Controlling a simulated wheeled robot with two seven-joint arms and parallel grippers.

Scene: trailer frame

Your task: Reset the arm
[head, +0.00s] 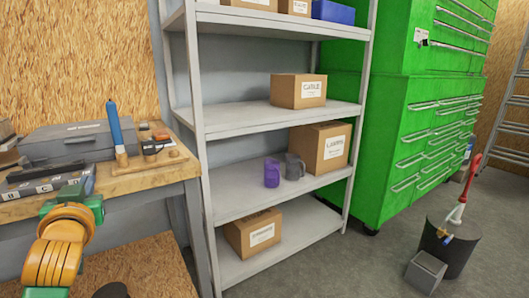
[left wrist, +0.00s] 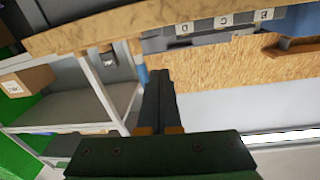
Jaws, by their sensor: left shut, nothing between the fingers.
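My left arm, green with an orange ribbed joint (head: 62,245), is at the lower left of the head view, in front of the wooden workbench (head: 150,180). Its hand is by the bench's front edge, but the fingertips are hard to make out there. In the left wrist view my left gripper (left wrist: 160,85) has its two dark fingers together, with nothing between them. The bench edge (left wrist: 100,35) shows tilted beyond the fingers. My right gripper is not in view.
The bench holds a grey case (head: 65,142), a lettered tray (head: 45,185) and a blue-handled tool (head: 116,128). A grey shelf unit (head: 235,195) with cardboard boxes and two mugs stands to the right. Further right are a green cabinet (head: 400,110) and a black bin (head: 452,250).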

